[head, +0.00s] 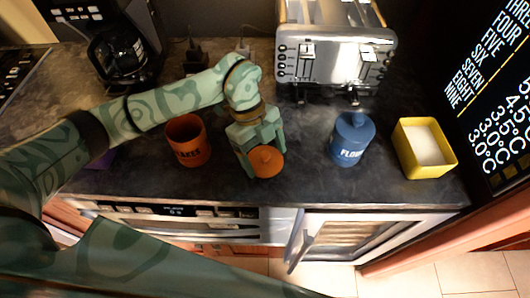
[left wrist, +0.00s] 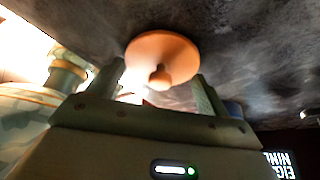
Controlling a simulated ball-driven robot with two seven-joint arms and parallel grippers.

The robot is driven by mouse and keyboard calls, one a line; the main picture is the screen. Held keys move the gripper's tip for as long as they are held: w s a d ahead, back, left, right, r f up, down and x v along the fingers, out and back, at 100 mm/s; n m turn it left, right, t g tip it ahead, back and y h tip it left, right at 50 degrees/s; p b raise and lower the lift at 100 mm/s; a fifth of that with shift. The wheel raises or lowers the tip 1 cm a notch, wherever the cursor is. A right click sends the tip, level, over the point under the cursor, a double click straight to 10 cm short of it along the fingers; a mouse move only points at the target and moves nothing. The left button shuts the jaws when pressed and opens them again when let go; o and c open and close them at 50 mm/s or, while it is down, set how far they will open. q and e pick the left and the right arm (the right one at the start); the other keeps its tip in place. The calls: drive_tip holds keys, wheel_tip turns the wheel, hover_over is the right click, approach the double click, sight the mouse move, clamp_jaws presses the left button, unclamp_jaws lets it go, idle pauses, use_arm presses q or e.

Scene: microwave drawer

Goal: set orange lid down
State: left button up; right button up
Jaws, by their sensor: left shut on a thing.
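The orange lid (head: 267,162) is round with a small knob and shows near the front edge of the dark counter. My left gripper (head: 262,156) is shut on it from the back. In the left wrist view the lid (left wrist: 162,58) sits between the two fingers, its knob facing the camera. I cannot tell whether the lid touches the counter. The orange canister (head: 188,141), lettered "…AKES", stands open to the left of the gripper. My right gripper is not in view.
A blue flour canister (head: 352,138) and a yellow square container (head: 424,148) with white contents stand to the right. A silver toaster (head: 335,48) is behind, and a coffee maker (head: 115,45) at back left. The counter (head: 305,150) is bare between lid and blue canister.

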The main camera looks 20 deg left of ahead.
use_arm(q)
drive_tip(key=o, duration=1)
drive_tip(key=shift+c, duration=0.2)
drive_tip(key=shift+r, duration=0.1)
drive_tip(key=p+v, duration=0.1)
drive_tip(key=v, duration=1.1)
drive_tip(key=shift+p, duration=0.3)
